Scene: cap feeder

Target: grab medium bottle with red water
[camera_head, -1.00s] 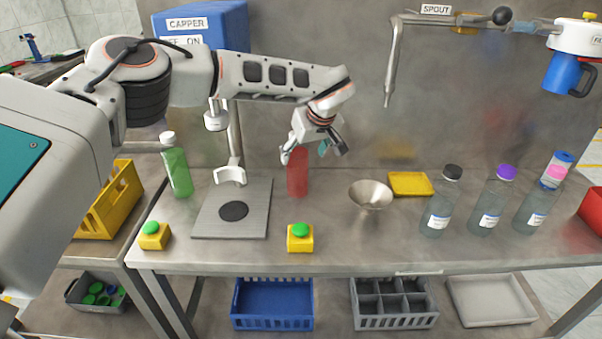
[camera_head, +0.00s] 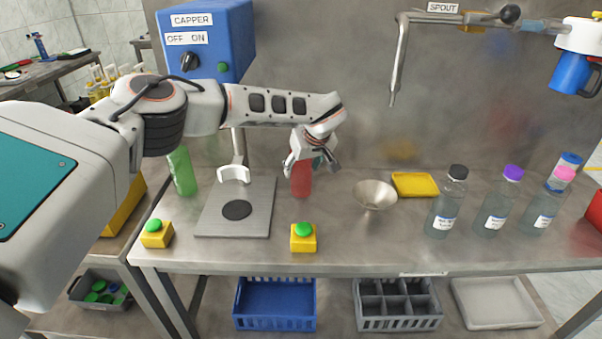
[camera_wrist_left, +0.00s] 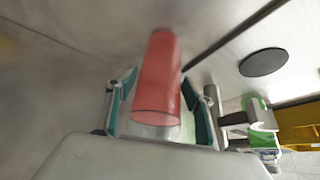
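The bottle with red water (camera_head: 301,181) stands upright on the steel table, just right of the capper's metal plate. My left gripper (camera_head: 312,163) is over its upper part and hides its top in the head view. In the left wrist view, the red bottle (camera_wrist_left: 158,75) lies between the two teal-lined fingers of my left gripper (camera_wrist_left: 160,112). The fingers are spread, with gaps visible beside the bottle. My right gripper is not in view.
A green bottle (camera_head: 181,172) stands left of the capper plate (camera_head: 210,222). A yellow button box (camera_head: 303,238) is in front of the red bottle. A metal funnel (camera_head: 375,194) and yellow tray (camera_head: 414,184) are to the right, then several clear bottles (camera_head: 443,212).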

